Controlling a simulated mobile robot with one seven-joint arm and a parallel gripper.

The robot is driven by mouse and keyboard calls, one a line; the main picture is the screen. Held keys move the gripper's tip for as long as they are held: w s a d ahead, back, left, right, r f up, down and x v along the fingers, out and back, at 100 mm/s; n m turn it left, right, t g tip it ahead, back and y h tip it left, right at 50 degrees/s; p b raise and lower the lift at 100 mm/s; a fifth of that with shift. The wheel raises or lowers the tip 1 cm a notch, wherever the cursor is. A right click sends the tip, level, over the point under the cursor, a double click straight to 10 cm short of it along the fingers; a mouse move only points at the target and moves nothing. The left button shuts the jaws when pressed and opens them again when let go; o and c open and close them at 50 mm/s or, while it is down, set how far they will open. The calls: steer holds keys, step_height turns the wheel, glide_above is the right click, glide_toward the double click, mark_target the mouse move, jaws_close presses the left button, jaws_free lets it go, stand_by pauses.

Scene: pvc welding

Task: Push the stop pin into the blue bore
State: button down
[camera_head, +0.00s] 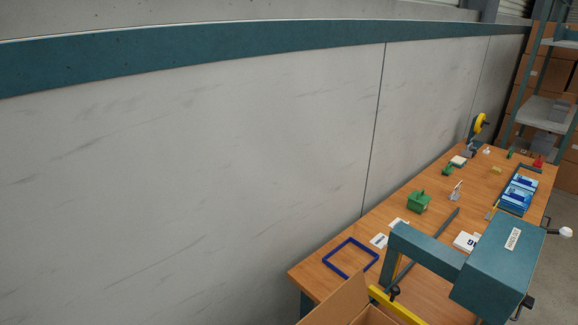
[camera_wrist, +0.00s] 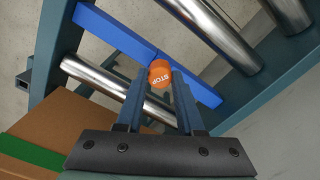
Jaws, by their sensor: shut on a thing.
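In the wrist view, the orange stop pin (camera_wrist: 159,74), its round head marked STOP, sits between the tips of my gripper (camera_wrist: 160,80). The two dark fingers are shut on it. The pin's head faces the camera, and its shaft is hidden. A blue bar (camera_wrist: 110,34) runs diagonally behind the pin, with a small dark seam or gap just above the pin's head. I cannot tell whether the pin touches the bar. The blue bore itself does not show clearly; the pin and fingers may cover it. My gripper does not show in the head view.
Steel rollers (camera_wrist: 215,30) and teal frame rails (camera_wrist: 50,60) lie close around the bar. A cardboard box (camera_wrist: 45,125) is at lower left. In the head view, a wooden bench (camera_head: 415,235) along the wall holds several small items, with a teal machine (camera_head: 490,280) in front.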

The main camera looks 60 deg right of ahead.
steer(key=shift+f+b, duration=0.3)
steer(key=shift+f, duration=0.2)
steer(key=shift+c, duration=2.3)
jaws_free()
steer(key=shift+r, duration=0.15)
step_height(320, 180, up, 13)
steer(key=shift+w, duration=0.15)
